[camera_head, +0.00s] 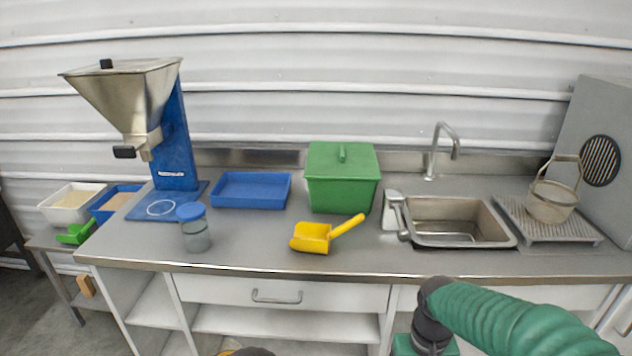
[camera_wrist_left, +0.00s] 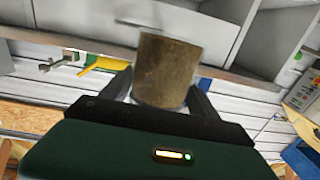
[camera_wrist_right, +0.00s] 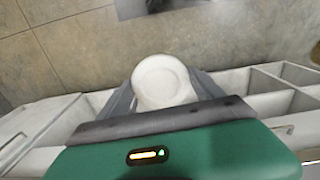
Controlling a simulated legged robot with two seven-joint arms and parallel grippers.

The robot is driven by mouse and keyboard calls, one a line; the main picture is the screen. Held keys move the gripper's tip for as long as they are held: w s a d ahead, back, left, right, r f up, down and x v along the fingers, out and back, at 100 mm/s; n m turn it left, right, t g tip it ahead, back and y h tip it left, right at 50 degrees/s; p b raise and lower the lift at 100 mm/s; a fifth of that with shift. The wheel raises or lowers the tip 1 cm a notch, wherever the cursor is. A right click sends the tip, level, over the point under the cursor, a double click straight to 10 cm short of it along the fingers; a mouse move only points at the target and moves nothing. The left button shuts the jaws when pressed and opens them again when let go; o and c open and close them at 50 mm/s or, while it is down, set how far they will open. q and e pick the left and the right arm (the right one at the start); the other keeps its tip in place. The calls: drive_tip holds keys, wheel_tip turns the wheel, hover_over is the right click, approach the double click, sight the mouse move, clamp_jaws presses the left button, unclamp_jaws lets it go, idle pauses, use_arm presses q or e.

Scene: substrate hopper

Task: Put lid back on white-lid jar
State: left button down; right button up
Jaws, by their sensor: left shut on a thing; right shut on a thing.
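My left gripper (camera_wrist_left: 160,92) is shut on a brown-filled cylindrical jar (camera_wrist_left: 167,70), which sits between its fingers in the left wrist view. My right gripper (camera_wrist_right: 164,88) is shut on a round white lid (camera_wrist_right: 161,80), seen face-on between the fingers in the right wrist view.
The grey counter (camera_head: 270,235) carries a blue-lidded jar (camera_head: 195,228), a yellow scoop (camera_head: 312,238), a blue tray (camera_head: 250,190), a green lidded bin (camera_head: 342,180) and a hopper (camera_head: 125,95). A sink (camera_head: 460,222) is at right. The counter's front strip is mostly clear.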

drive_tip(key=r+p, duration=0.2)
drive_tip(key=p, duration=0.2)
drive_tip(key=s+r+p, duration=0.1)
drive_tip(key=r+p, duration=0.1)
drive_tip(key=p, duration=0.2)
drive_tip(key=s+r+p, duration=0.1)
drive_tip(key=p, duration=0.4)
drive_tip(key=shift+r, duration=0.4)
drive_tip(key=shift+f, duration=0.3)
